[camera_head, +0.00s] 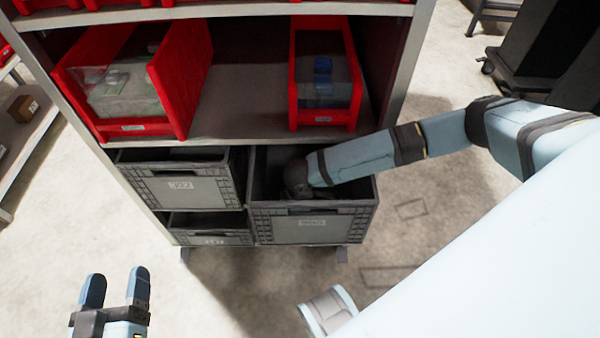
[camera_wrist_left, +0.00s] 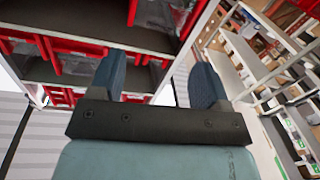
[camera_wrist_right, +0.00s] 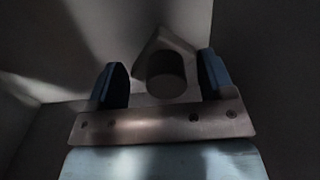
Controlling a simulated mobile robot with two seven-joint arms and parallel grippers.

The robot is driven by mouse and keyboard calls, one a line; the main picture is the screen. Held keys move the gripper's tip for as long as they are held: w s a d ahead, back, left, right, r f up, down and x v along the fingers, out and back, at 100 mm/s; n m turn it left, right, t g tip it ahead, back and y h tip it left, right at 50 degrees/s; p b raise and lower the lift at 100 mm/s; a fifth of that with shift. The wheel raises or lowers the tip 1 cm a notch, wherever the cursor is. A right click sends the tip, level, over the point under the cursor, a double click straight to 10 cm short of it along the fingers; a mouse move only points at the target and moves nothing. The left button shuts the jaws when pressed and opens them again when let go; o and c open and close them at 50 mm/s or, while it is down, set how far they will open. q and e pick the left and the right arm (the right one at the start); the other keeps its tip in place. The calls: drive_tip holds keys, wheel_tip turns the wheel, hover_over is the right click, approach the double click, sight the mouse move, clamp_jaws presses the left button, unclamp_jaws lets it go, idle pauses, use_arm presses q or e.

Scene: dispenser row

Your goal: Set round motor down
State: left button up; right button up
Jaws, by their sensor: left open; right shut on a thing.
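My right arm reaches into the large grey crate (camera_head: 311,228) at the lower right of the shelf. In the head view its gripper is hidden inside the crate. In the right wrist view my right gripper (camera_wrist_right: 163,82) is shut on the round motor (camera_wrist_right: 166,62), a dim grey-brown part with a round dark face and an angular edge. Plain grey surfaces surround it; whether the motor touches the crate floor is too dark to tell. My left gripper (camera_head: 116,288) is open and empty at the lower left, away from the shelf.
Another grey crate (camera_head: 183,188) stands left of the large one, with a lower crate (camera_head: 210,236) beneath it. Red bins (camera_head: 180,85) and (camera_head: 325,118) sit on the shelf board (camera_head: 235,105) above. Bare floor lies in front. A side rack (camera_head: 30,140) stands at left.

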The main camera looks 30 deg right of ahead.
use_arm(q)
drive_tip(key=shift+f, duration=0.25)
use_arm(e)
drive_tip(key=shift+f, duration=0.5)
use_arm(q)
drive_tip(key=shift+a+f+g+y, duration=0.1)
drive_tip(key=shift+g+y, duration=0.2)
use_arm(e)
drive_tip(key=shift+f, duration=0.1)
drive_tip(key=o, duration=0.8)
use_arm(q)
drive_tip(key=shift+f, duration=0.1)
